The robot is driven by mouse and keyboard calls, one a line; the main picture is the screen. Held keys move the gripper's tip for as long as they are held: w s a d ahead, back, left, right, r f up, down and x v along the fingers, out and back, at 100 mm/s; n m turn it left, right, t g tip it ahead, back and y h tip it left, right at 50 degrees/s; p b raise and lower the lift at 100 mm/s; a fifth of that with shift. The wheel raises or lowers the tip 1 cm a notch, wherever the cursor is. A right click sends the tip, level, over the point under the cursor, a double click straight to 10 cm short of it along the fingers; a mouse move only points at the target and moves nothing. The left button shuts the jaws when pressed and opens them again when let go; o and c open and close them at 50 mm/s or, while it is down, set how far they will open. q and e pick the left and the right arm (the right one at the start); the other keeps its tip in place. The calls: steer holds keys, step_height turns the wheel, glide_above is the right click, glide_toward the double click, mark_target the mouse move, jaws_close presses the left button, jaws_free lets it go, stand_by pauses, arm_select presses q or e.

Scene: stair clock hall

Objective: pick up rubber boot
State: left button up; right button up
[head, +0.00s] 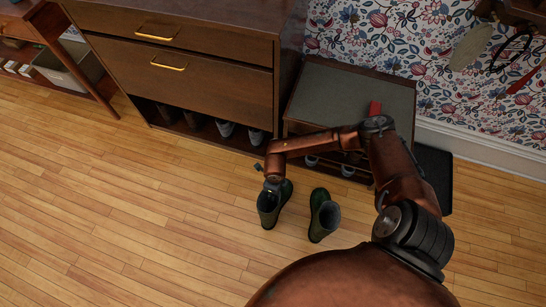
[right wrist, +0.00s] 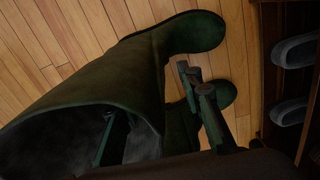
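Two dark green rubber boots stand upright on the wooden floor in the head view: a left boot (head: 268,208) and a right boot (head: 323,217). My right arm reaches over from the right, and its gripper (head: 272,181) is at the left boot, partly hiding it. In the right wrist view a boot (right wrist: 135,75) fills the left side, its opening toward the camera. My right gripper (right wrist: 155,108) is open there: one finger shows in the opening, the other outside, with the boot's wall between them. The second boot (right wrist: 222,95) is partly hidden behind the outer finger. My left gripper is out of view.
A wooden drawer cabinet (head: 190,65) with shoes beneath stands behind the boots. A grey-topped shoe bench (head: 335,90) holding a red item (head: 375,108) is beside it, with a dark mat (head: 434,180) to its right. The floor left of the boots is clear.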

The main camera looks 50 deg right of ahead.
jaws_close()
stand_by(0.8)
